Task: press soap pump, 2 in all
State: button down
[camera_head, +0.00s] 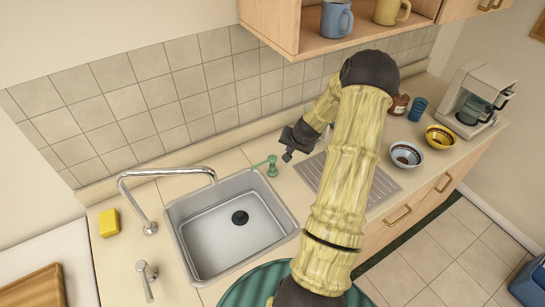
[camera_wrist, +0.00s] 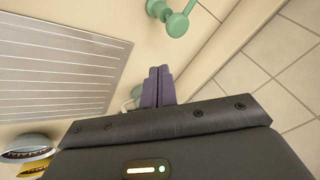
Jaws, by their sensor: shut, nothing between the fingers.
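The green soap pump (camera_head: 272,167) stands upright on the counter at the sink's back right corner, its spout pointing left. It also shows at the top edge of the wrist view (camera_wrist: 177,22), partly cut off. My gripper (camera_head: 287,156) is just right of the pump in the head view, apart from it and above the counter. In the wrist view its dark fingers (camera_wrist: 159,71) are together and empty, with the pump beyond their tips.
The sink (camera_head: 225,228) and its curved faucet (camera_head: 150,185) are left of the pump. The ribbed drainboard (camera_head: 385,185) lies right. A wall cabinet (camera_head: 285,28) hangs above.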

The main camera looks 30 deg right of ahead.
jog(key=a+m+y, duration=0.1)
jog(key=a+m, duration=0.1)
jog(key=m, duration=0.2)
notch_tip(320, 180, up, 5)
jog(key=m+t+y, duration=0.1)
jog(key=m+t, duration=0.2)
jog(key=m, duration=0.8)
send_over(275, 159)
jog(key=shift+w+r, duration=0.15)
notch_tip(275, 159, down, 8)
jog(key=b, duration=0.5)
jog(key=shift+d+r, duration=0.1)
jog(key=shift+r, duration=0.15)
jog(key=shift+f+b, duration=0.7)
jog(key=shift+b, duration=0.25)
jog(key=shift+f, duration=0.15)
dwell(0.3)
jog(key=shift+f+b, duration=0.3)
jog(key=shift+b, duration=0.45)
